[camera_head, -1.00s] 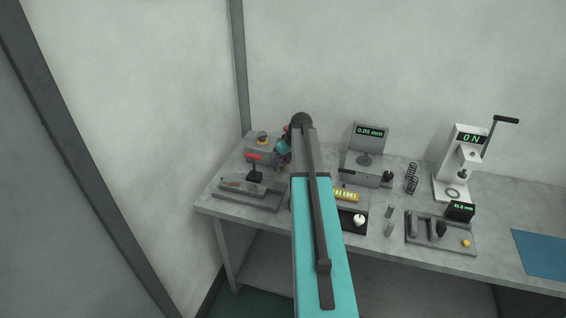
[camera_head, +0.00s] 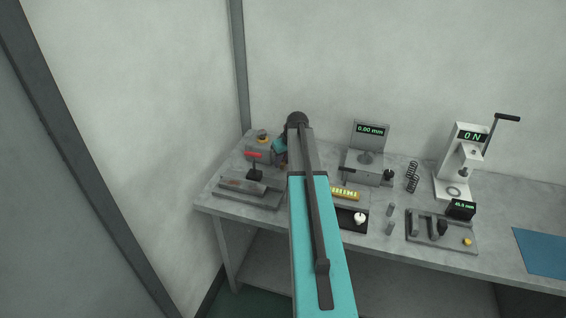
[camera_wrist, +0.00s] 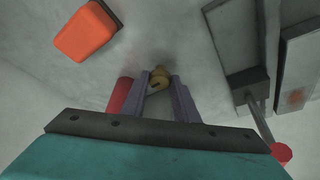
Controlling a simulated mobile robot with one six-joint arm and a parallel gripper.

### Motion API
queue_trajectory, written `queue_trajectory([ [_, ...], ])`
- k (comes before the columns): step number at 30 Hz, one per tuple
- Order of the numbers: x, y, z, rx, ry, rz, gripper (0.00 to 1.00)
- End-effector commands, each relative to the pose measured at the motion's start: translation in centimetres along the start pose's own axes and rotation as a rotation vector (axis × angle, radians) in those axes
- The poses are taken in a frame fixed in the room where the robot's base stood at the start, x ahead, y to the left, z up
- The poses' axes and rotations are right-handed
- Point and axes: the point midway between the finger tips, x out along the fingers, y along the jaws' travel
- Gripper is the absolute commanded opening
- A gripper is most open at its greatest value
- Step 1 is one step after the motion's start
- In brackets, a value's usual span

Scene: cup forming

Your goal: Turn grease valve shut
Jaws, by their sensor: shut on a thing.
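In the wrist view a small brass-coloured piece (camera_wrist: 160,78), which looks like the grease valve, sits between the tips of my gripper (camera_wrist: 162,84). The two fingers are closed in on it from both sides. A red cylindrical part (camera_wrist: 122,95) lies just left of the left finger; whether it joins the brass piece cannot be told. My arm hides the fingertips and the valve there.
The grey bench (camera_head: 222,209) also holds a plate fixture (camera_head: 240,198) with a red-handled lever (camera_head: 254,155), a dial stand (camera_head: 369,135), a press (camera_head: 455,165) and a tool tray (camera_head: 425,243). An orange block (camera_wrist: 88,30) shows in the wrist view. Walls stand close behind and left.

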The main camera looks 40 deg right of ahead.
Motion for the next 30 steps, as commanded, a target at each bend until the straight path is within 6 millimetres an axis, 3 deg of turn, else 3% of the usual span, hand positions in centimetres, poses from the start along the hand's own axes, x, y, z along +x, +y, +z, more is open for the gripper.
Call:
queue_trajectory([
  [17, 0.0, -0.07, 0.05, 0.087, 0.0, 0.034, 0.05],
  [18, 0.0, -0.07, 0.05, 0.086, 0.0, 0.034, 0.34],
  [20, 0.0, -0.06, 0.05, 0.086, 0.0, 0.034, 0.44],
  [30, -0.05, -0.06, 0.01, 0.085, 0.001, 0.034, 0.46],
])
